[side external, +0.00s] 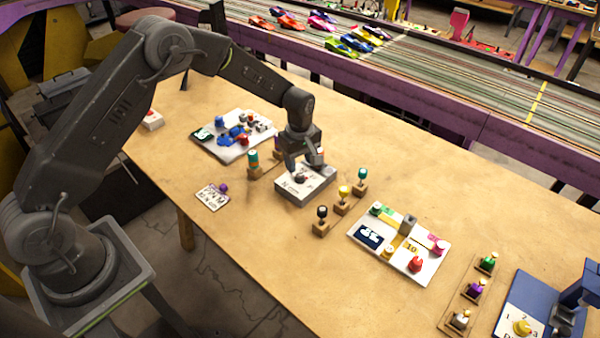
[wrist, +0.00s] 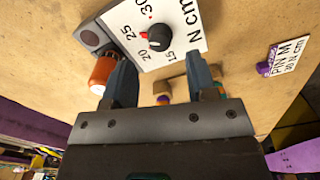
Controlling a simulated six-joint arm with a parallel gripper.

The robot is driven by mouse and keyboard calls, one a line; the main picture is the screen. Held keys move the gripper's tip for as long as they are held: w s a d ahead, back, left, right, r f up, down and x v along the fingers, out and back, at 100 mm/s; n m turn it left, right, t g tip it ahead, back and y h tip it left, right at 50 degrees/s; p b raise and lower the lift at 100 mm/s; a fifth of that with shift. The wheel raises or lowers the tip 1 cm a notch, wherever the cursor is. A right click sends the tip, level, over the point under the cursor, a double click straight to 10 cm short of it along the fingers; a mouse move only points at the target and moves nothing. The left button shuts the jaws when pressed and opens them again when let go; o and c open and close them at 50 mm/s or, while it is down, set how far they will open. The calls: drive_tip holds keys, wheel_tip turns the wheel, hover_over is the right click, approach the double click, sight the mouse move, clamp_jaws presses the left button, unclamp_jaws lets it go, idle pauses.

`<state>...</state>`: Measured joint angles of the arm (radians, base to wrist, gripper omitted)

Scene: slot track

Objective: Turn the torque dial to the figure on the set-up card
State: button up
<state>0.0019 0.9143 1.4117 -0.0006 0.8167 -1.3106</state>
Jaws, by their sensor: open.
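The torque dial is a black knob (wrist: 160,37) on a white-topped grey box (wrist: 190,22) marked 15, 20, 25, 30 and N cm. Its red mark points at about 25. In the side view the box (side external: 305,190) lies on the table with my gripper (side external: 305,168) above it, partly covering the knob. In the wrist view my gripper (wrist: 159,66) is open, its fingers apart and the knob just beyond the gap, not held. The set-up card (wrist: 291,58) reads "PIN M" and a figure in N cm, probably 30; it also shows in the side view (side external: 212,197).
An orange cylinder (wrist: 102,70) stands close by the left finger. A teal-topped piece on a wooden block (side external: 253,160) is left of the box. Several knobbed pegs on wooden blocks (side external: 342,205) stand to its right. White parts trays (side external: 355,236) lie further along.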

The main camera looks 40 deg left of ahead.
sight(300, 175)
drive_tip(key=shift+f, duration=2.4)
drive_tip(key=c, duration=0.9)
drive_tip(key=shift+m, duration=0.4)
drive_tip(key=m, duration=0.5)
drive_tip(key=shift+m, duration=0.3)
drive_tip(key=m, duration=0.5)
drive_tip(key=shift+m, duration=0.4)
